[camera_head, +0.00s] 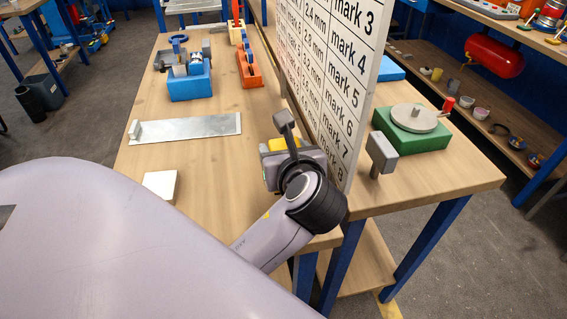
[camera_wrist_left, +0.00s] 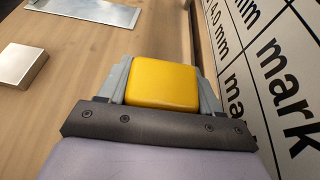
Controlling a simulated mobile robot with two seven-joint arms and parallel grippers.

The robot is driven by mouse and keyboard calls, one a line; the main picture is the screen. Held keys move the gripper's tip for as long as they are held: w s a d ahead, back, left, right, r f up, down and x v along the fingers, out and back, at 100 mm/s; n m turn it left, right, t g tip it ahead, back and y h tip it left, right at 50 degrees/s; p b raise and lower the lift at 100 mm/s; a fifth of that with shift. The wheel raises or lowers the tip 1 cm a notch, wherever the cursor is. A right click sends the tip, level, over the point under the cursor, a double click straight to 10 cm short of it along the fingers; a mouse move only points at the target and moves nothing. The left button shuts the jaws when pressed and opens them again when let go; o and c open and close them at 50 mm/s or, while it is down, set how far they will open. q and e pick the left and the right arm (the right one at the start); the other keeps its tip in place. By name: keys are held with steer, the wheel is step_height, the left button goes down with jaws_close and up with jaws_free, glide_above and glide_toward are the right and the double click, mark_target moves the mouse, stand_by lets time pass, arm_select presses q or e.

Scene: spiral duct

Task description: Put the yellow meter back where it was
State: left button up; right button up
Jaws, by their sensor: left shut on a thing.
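The yellow meter (camera_wrist_left: 162,84) is a yellow block with rounded corners, held between the two grey fingers of my left gripper (camera_wrist_left: 165,82) in the left wrist view. In the head view only a small yellow part of the meter (camera_head: 278,145) shows beside my left gripper (camera_head: 272,155); my wrist hides the rest. The gripper is over the near right part of the wooden table, close to the upright chart board. I cannot tell whether the meter touches the table. My right gripper is not in view.
The chart board (camera_head: 335,70) stands upright right beside my left gripper. A metal plate (camera_head: 185,128) and a pale block (camera_head: 160,185) lie to the left. A blue fixture (camera_head: 190,83) and an orange block (camera_head: 249,70) stand further back. A green base with a disc (camera_head: 411,130) is beyond the board.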

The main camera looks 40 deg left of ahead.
arm_select(q)
steer(key=shift+f, duration=1.75)
steer(key=shift+f, duration=0.1)
steer(key=o, duration=1.3)
